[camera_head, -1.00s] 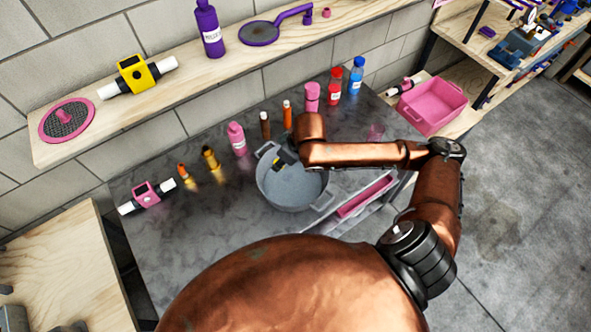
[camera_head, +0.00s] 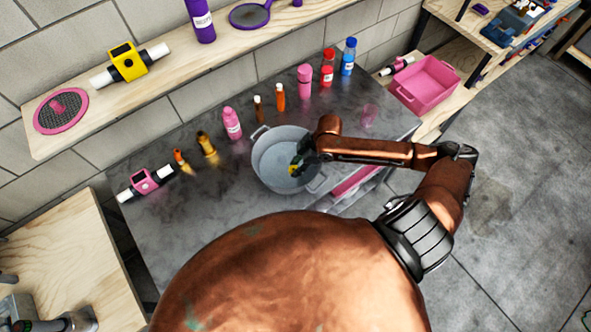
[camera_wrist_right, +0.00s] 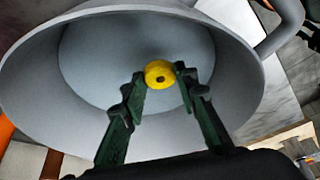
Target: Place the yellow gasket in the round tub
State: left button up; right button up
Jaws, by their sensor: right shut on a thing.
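The yellow gasket (camera_wrist_right: 159,74) is a small ring with a dark hole in its middle. My right gripper (camera_wrist_right: 161,77) is shut on it, one dark green finger at each side. The round tub (camera_wrist_right: 85,60) is grey, with handles. In the right wrist view the gasket shows against the tub's inside; I cannot tell how far above the floor it is. In the head view the tub (camera_head: 270,150) stands on the dark counter, with my right gripper (camera_head: 295,166) over its right part and a bit of yellow at the fingertips. My left gripper is not in view.
Several bottles, including a pink one (camera_head: 232,123), stand on the counter (camera_head: 200,230) behind the tub. A pink meter (camera_head: 145,181) lies at the left. A wooden shelf (camera_head: 165,90) runs behind. A pink bin (camera_head: 426,84) stands at the right.

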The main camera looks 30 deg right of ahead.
notch_tip(320, 180, down, 3)
jog(key=shift+f, duration=0.35)
jog(key=shift+f, duration=0.1)
jog(key=o, duration=0.8)
jog(key=v, duration=1.2)
jog(key=shift+p, duration=0.35)
jog(key=shift+a, duration=0.1)
